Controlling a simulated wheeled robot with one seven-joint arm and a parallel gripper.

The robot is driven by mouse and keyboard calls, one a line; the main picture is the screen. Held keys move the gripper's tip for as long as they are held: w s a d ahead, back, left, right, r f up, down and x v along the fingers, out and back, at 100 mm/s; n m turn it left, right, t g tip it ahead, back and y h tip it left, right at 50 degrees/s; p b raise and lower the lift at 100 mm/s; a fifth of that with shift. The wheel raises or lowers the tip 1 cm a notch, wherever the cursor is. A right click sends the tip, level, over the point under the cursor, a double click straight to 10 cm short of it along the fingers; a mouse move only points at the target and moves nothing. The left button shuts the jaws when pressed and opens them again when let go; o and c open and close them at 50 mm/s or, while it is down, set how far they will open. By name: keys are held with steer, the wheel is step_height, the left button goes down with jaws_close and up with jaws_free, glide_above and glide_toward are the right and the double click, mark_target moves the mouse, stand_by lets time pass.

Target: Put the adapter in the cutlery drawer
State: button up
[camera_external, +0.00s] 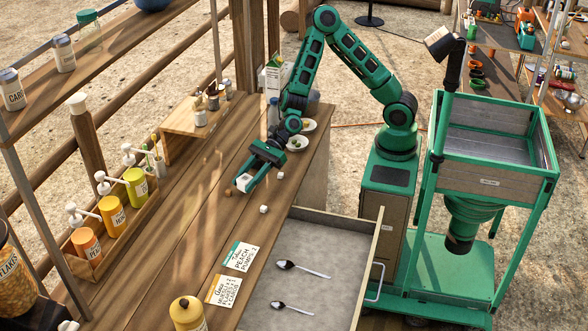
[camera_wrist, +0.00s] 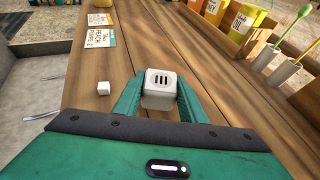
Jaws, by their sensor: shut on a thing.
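The adapter (camera_wrist: 161,88) is a small white block with three dark slots on its face. My gripper (camera_wrist: 158,100) is shut on it, with a green finger on each side. In the external view, my gripper (camera_external: 248,180) holds the adapter (camera_external: 244,183) over the wooden counter, left of the drawer; I cannot tell whether it touches the wood. The cutlery drawer (camera_external: 340,217) is pulled open at the counter's right side. Two spoons, one upper (camera_external: 302,268) and one lower (camera_external: 290,308), lie in it, and much of its floor is bare.
A small white cube (camera_external: 264,209) and a brown cube (camera_external: 228,193) lie on the counter near my gripper. Two cards, white-green (camera_external: 240,256) and yellow-white (camera_external: 223,291), lie beside the drawer. A yellow bottle (camera_external: 187,313) stands in front. A pump-bottle rack (camera_external: 115,240) lines the left.

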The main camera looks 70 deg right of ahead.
steer(key=shift+f, duration=1.4)
steer(key=o, duration=0.8)
steer(key=shift+f, duration=0.1)
steer(key=shift+d+r, duration=0.2)
steer(key=shift+d, duration=0.05)
steer(key=shift+o, duration=0.2)
steer(key=v, duration=1.1)
steer(key=shift+s+d, duration=0.2)
